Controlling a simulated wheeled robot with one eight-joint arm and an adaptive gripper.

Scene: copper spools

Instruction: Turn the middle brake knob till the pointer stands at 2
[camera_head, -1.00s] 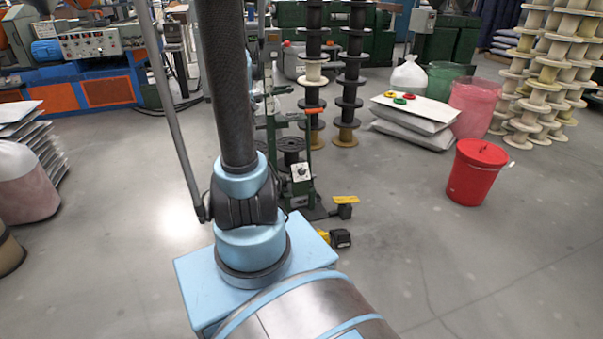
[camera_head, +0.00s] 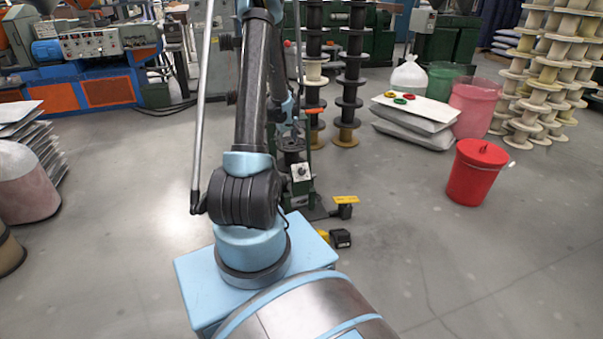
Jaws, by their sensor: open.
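A green machine stand (camera_head: 298,190) is partly behind my arm. On its front is a white dial plate (camera_head: 300,171) with a small dark knob on it. The scale and the pointer are too small to read. Other brake knobs do not show clearly, so I cannot tell whether this is the middle one. My arm rises in front of the stand and hides its left and upper parts.
A yellow-topped pedal (camera_head: 345,201) and a black and yellow item (camera_head: 340,238) are on the floor by the stand. A red lidded bucket (camera_head: 475,175) stands to the right. Tall stacks of dark spools (camera_head: 351,85) rise behind. The floor at right front is clear.

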